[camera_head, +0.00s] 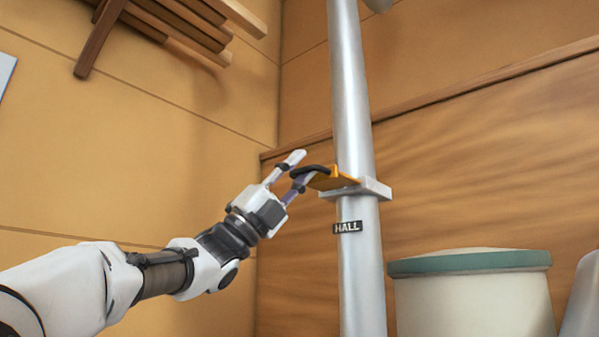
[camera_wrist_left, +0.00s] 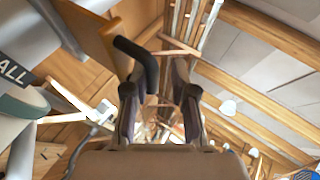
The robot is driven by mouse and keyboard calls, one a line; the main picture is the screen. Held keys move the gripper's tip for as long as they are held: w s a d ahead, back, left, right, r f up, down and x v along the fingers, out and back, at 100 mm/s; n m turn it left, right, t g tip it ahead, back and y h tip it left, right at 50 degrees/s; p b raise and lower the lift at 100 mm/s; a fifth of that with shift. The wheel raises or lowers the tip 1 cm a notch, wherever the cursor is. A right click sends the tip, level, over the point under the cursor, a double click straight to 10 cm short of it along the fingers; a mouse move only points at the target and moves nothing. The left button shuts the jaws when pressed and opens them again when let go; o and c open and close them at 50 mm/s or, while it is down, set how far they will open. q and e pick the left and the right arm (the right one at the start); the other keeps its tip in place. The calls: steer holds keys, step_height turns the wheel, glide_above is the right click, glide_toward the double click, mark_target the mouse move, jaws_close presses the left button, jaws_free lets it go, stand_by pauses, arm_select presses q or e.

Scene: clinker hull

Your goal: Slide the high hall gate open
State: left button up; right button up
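The hall gate is an orange plate (camera_head: 338,178) with a black bar handle (camera_head: 312,169), set in a pale collar (camera_head: 372,188) high on a silver vertical pipe (camera_head: 352,100). A dark HALL label (camera_head: 347,227) is on the pipe below it. My left gripper (camera_head: 296,170) is at the handle's left end, fingers apart. In the left wrist view, the orange plate (camera_wrist_left: 92,38) is at upper left and the black handle (camera_wrist_left: 140,60) reaches the mouth of my left gripper (camera_wrist_left: 159,88), nearer the left finger. Contact cannot be told. My right gripper is not in view.
A whitish bin with a green rim (camera_head: 470,263) stands at lower right, by the pipe. Wooden slats (camera_head: 185,22) stick out from the wall at upper left. A wooden ledge (camera_head: 480,92) runs along the right wall.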

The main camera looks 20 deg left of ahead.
arm_select(q)
steer(key=shift+w+d, duration=0.1)
steer(key=shift+w, duration=0.05)
steer(key=shift+f, duration=0.1)
steer(key=v, duration=0.7)
steer(key=shift+f, duration=0.2)
